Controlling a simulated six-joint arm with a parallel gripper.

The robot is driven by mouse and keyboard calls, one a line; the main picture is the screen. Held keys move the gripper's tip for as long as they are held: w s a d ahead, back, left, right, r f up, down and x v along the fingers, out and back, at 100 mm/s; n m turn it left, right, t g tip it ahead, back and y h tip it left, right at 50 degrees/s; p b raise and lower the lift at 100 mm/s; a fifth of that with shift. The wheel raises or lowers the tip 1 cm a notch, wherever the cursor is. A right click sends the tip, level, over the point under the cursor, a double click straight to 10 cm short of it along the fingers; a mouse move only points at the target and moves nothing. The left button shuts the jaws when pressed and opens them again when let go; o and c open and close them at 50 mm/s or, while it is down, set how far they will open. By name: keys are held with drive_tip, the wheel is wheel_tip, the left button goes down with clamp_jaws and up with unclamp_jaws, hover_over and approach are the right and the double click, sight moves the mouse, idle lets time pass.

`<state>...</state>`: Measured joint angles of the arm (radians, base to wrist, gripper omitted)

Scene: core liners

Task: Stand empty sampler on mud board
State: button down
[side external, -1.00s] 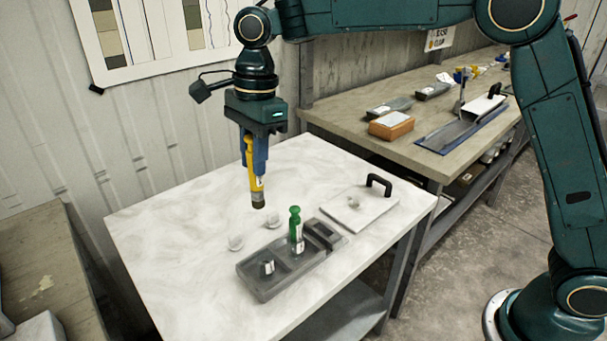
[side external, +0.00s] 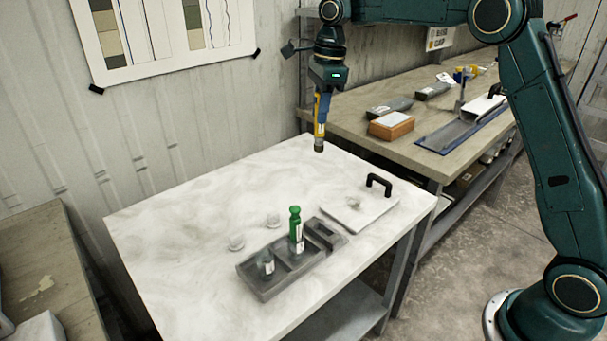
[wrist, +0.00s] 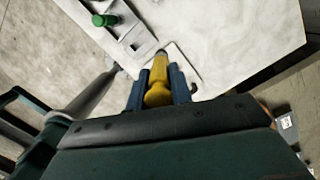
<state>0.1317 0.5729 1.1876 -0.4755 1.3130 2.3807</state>
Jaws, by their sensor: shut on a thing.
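My gripper (side external: 322,104) is shut on a yellow sampler (side external: 319,130) with a dark lower end. It holds the sampler upright, high above the far side of the white table. In the wrist view the yellow sampler (wrist: 159,78) sits between my blue fingers (wrist: 158,92). The mud board (side external: 350,215) is a pale flat board with a black handle and a small dark smudge, lying at the table's right side. The sampler is apart from it. Part of the board (wrist: 184,66) shows beyond the sampler in the wrist view.
A grey compartment tray (side external: 262,287) beside the board holds an upright green sampler (side external: 295,230) and a small clear jar (side external: 266,263). Two clear round pieces lie left of it. The white table's left half (side external: 170,240) is clear. A workbench with an orange-brown block (side external: 391,126) stands behind.

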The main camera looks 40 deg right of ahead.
drive_tip(key=s+d+m, duration=0.1)
drive_tip(key=d+m, duration=0.2)
drive_tip(key=d, duration=1.2)
drive_tip(key=shift+s+d+m, duration=0.2)
drive_tip(key=shift+d+m, duration=0.1)
drive_tip(key=shift+d, duration=0.1)
drive_tip(key=shift+f, duration=0.1)
wheel_tip(320, 180, down, 15)
drive_tip(key=shift+f, duration=0.2)
drive_tip(key=shift+f, duration=0.1)
drive_tip(key=shift+f, duration=2.05)
drive_tip(key=shift+f, duration=0.1)
drive_tip(key=c, duration=1.3)
unclamp_jaws()
drive_tip(key=shift+o, duration=0.2)
